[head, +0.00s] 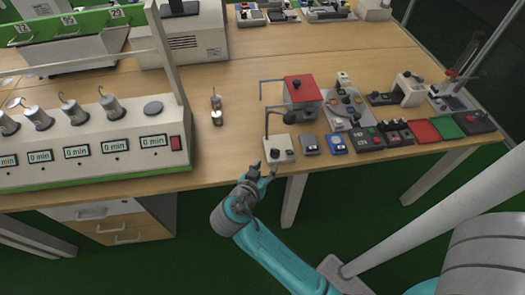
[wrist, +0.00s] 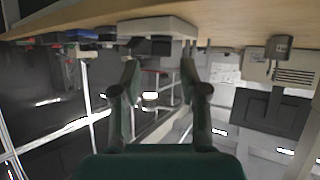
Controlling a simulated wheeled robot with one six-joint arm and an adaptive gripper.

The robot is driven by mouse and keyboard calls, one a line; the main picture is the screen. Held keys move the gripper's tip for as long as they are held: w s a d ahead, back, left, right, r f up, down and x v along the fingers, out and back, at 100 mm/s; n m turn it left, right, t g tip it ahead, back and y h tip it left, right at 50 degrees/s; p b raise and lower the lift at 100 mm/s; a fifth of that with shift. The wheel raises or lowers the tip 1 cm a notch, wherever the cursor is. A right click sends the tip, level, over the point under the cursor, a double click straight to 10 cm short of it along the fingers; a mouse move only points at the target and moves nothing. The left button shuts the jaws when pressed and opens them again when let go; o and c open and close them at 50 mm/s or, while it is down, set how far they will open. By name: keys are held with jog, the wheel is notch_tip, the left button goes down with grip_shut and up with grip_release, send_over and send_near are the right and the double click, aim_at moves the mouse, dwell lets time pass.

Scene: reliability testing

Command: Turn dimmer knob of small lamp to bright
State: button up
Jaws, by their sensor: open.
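The small lamp (head: 284,146) is a pale box with a thin dark post and a bent arm on its left side. It stands near the table's front edge. Its dark dimmer knob (head: 275,153) is on the lower left of the box. My gripper (head: 262,168) is at the front edge, just in front of the lamp and apart from it. Its fingers are spread with nothing between them. In the wrist view my gripper (wrist: 160,66) points toward a pale box at the table edge, probably the lamp base (wrist: 158,25). I cannot make out the knob's setting.
A small grey box (head: 309,144) and a blue box (head: 335,143) stand close to the lamp's right. A red-topped box (head: 301,88) is behind it. A large pale test station (head: 100,165) fills the left. Bare table (head: 225,150) lies left of the lamp.

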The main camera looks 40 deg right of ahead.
aim_at(275, 150)
jog(key=shift+m+g+h, duration=0.3)
jog(key=shift+m+h, duration=0.2)
jog(key=shift+m, duration=0.3)
jog(key=x, duration=0.3)
jog(key=r+x, duration=0.1)
jog(key=x, duration=0.2)
jog(key=w+x, duration=0.1)
jog(key=x, duration=0.2)
jog(key=shift+w+d+r, duration=0.15)
jog(key=shift+d+r, duration=0.1)
jog(key=shift+d, duration=0.2)
grip_shut()
